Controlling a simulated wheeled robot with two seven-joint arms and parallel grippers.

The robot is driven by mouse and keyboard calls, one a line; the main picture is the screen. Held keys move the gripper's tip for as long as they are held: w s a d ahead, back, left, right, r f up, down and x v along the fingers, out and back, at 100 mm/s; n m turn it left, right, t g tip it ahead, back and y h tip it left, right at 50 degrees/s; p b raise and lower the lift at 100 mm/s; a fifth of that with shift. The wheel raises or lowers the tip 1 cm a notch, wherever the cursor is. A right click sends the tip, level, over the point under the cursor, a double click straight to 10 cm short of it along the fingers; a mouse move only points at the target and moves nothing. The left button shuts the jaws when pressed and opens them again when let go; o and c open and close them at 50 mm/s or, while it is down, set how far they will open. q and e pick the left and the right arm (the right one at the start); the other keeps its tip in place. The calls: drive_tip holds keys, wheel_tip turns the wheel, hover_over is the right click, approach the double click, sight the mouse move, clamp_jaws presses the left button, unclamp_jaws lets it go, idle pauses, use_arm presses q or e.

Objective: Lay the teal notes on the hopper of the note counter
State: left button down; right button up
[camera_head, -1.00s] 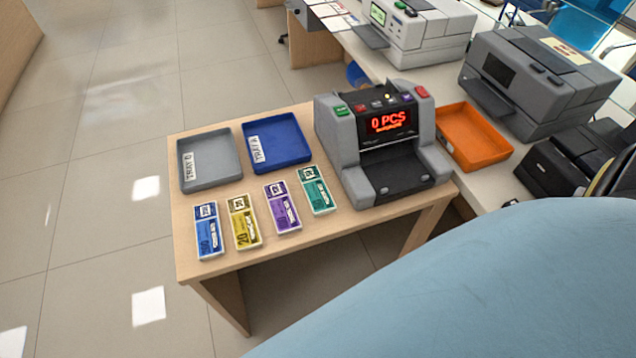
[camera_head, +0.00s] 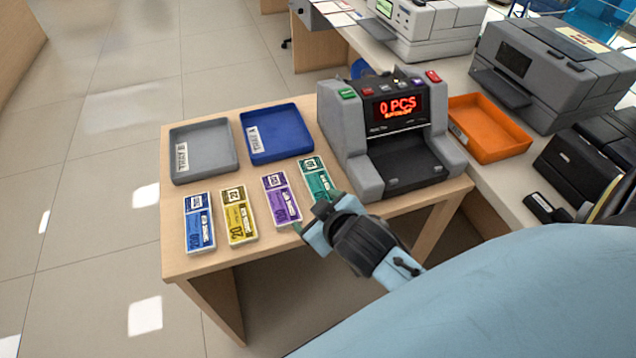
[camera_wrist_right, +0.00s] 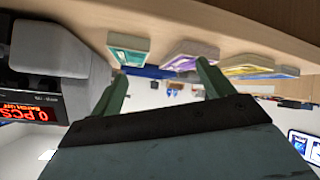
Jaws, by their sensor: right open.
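The teal notes (camera_head: 316,177) lie flat on the wooden table, rightmost in a row of note bundles, left of the note counter (camera_head: 390,135). They also show in the right wrist view (camera_wrist_right: 128,48). The counter is grey, its red display reads 0 PCS, and its dark front bay (camera_head: 405,160) looks empty. My right gripper (camera_head: 314,212) is open and empty, at the near end of the teal and purple notes. In the right wrist view its two fingers (camera_wrist_right: 162,72) are apart with nothing between them. My left gripper is not in view.
Purple (camera_head: 281,200), yellow (camera_head: 237,215) and blue (camera_head: 199,222) notes lie left of the teal ones. A grey tray (camera_head: 203,150) and a blue tray (camera_head: 276,134) stand behind. An orange tray (camera_head: 488,130) and machines are on the right counter.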

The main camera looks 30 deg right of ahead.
drive_tip(key=w+a+r+n+t+y, duration=0.4)
drive_tip(key=w+r+t, duration=0.1)
drive_tip(key=r, duration=0.4)
drive_tip(key=w+a+r+n+t+y, duration=0.3)
drive_tip(key=w+a+r+n+t, duration=0.15)
drive_tip(key=r, duration=0.45)
drive_tip(key=a+r+n+g+y, duration=0.4)
drive_tip(key=a+n+y, duration=0.2)
drive_tip(key=n+y, duration=0.35)
drive_tip(key=n+g+h+b, duration=0.1)
drive_tip(key=n+g+h, duration=1.1)
drive_tip(key=g+h, duration=0.35)
approach(318, 179)
drive_tip(key=shift+w+d+f+g+b, duration=0.1)
drive_tip(key=shift+d+f+g+b, duration=0.1)
drive_tip(key=shift+f+b, duration=0.35)
drive_tip(key=shift+w+d+f+g+b, duration=0.1)
drive_tip(key=shift+d+f+b, duration=0.15)
drive_tip(key=shift+f, duration=0.4)
drive_tip(key=f, duration=0.1)
drive_tip(key=f+b, duration=0.1)
drive_tip(key=f, duration=0.3)
drive_tip(key=shift+a+f, duration=0.2)
drive_tip(key=shift+a, duration=0.15)
drive_tip(key=shift+f, duration=0.45)
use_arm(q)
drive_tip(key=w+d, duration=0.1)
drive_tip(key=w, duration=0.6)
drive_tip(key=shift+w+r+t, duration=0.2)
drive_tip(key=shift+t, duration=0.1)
